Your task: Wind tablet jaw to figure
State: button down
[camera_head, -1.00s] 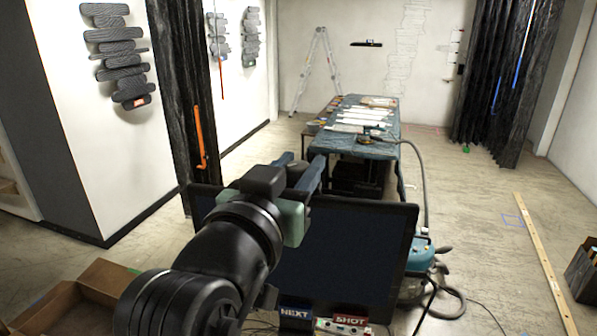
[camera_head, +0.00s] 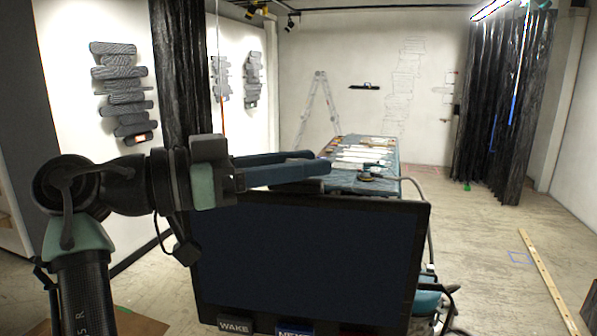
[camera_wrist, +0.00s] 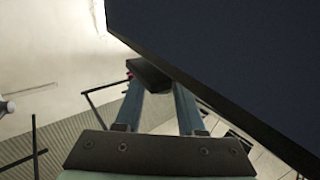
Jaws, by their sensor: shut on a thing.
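A large dark flat screen (camera_head: 310,262) stands upright in front of me, with labels WAKE and NEXT along its lower edge. My gripper (camera_head: 322,166) reaches sideways from the left, at the screen's top edge in the picture. In the wrist view, my gripper (camera_wrist: 160,88) has its two blue fingers closing on a small dark block (camera_wrist: 150,73). The block lies close beside the slanting edge of the screen (camera_wrist: 235,65); I cannot tell whether they touch. In the head view the block is not clearly visible. No wound figure or scale is readable.
A long table (camera_head: 345,181) with white strips stands behind the screen. A stepladder (camera_head: 320,108) leans at the back wall. Grey reliefs (camera_head: 122,92) hang on the left wall. A wooden batten (camera_head: 545,275) lies on the open floor at right.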

jog(key=shift+m+g+h, duration=0.4)
jog(key=shift+m+g, duration=0.2)
jog(key=shift+g, duration=0.4)
jog(key=shift+m+g, duration=0.3)
jog(key=c, duration=0.5)
grip_release()
jog(key=b+v, duration=0.5)
jog(key=v, duration=0.8)
